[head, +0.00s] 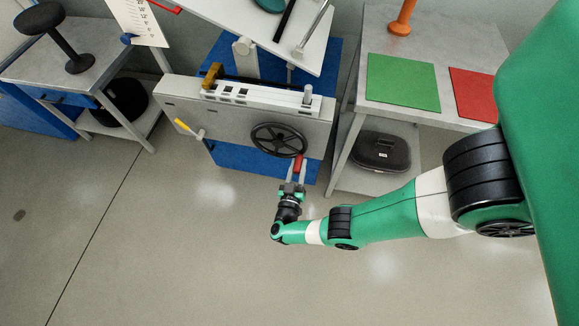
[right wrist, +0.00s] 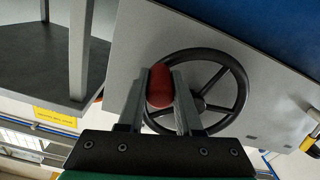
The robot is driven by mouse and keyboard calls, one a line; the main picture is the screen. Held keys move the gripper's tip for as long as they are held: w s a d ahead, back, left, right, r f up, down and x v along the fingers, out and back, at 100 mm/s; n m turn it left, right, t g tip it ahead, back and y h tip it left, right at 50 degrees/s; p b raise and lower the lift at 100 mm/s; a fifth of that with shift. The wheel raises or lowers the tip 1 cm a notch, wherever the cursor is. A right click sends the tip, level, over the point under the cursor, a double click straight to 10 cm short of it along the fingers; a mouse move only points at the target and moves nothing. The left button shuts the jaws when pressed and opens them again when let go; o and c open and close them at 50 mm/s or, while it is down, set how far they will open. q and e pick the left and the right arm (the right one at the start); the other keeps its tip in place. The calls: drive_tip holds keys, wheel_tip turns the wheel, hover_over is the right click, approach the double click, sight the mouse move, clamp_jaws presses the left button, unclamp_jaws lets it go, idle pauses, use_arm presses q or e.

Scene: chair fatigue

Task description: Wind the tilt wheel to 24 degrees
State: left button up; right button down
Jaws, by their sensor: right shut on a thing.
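The tilt wheel (head: 278,140) is a black spoked handwheel on the front of the grey machine panel in the head view. Its red knob (head: 298,164) is at the wheel's lower right rim. My right gripper (head: 297,173) is shut on the red knob from the front. In the right wrist view the knob (right wrist: 160,86) sits between the two fingers, with the wheel (right wrist: 222,88) behind it. A white scale plate with markings (head: 139,17) stands at the top left, with a red pointer (head: 166,6) beside it; the reading is too small to tell. My left gripper is not in view.
A yellow-handled lever (head: 188,129) sticks out left of the wheel. A bench with a green mat (head: 403,82) and a red mat (head: 474,94) stands at the right. A table with a black stool-like part (head: 62,38) stands at the left. The front floor is clear.

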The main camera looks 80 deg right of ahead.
drive_tip(key=c, duration=0.6)
unclamp_jaws()
drive_tip(key=shift+a, duration=0.1)
drive_tip(key=a+b, duration=0.1)
drive_tip(key=a, duration=1)
drive_tip(key=shift+w+a, duration=0.15)
drive_tip(key=shift+r, duration=0.1)
